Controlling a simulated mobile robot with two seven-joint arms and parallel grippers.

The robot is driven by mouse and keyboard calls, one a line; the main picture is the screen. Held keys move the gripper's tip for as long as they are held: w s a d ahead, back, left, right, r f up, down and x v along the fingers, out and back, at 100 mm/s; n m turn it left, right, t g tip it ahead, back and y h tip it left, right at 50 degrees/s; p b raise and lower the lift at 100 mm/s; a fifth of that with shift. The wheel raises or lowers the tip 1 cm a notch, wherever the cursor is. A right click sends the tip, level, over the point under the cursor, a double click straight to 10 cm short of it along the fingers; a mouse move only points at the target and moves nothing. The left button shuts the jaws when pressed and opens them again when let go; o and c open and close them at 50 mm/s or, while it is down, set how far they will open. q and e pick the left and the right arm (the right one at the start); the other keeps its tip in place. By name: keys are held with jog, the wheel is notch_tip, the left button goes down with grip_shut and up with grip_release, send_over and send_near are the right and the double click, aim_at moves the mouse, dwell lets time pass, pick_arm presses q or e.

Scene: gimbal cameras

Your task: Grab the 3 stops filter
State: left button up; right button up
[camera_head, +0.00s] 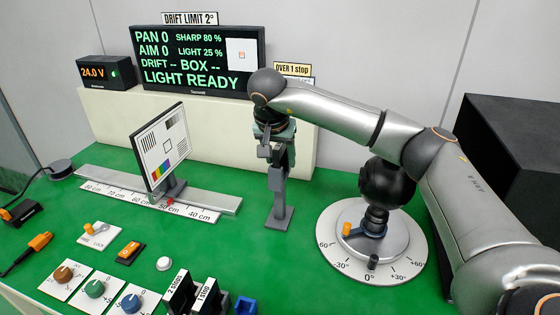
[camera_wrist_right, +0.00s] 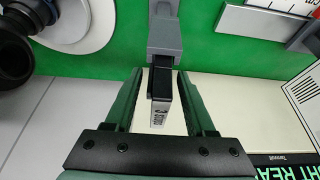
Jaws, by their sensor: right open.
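The 3 stops filter (camera_wrist_right: 160,104) shows in the right wrist view as a dark, narrow block with a white label. Its end sits at the grey head of a stand (camera_wrist_right: 165,35). In the head view the same grey stand (camera_head: 278,190) rises from the green table. My right gripper (camera_wrist_right: 159,76) is open, with one finger on each side of the filter and pale gaps between. In the head view my right gripper (camera_head: 272,138) is at the stand's top, and I cannot make out the filter there. My left gripper is not in view.
The 2 stops filter (camera_head: 179,292) and 1 stop filter (camera_head: 206,296) stand at the front edge. A test chart (camera_head: 160,147) on a rail (camera_head: 222,205) is left of the stand. A camera (camera_head: 386,182) on a round dial (camera_head: 345,250) is right. A cream ledge (camera_head: 210,125) lies behind.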

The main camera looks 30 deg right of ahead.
jog(key=shift+f, duration=0.1)
jog(key=shift+c, duration=0.2)
grip_shut()
dwell(0.4)
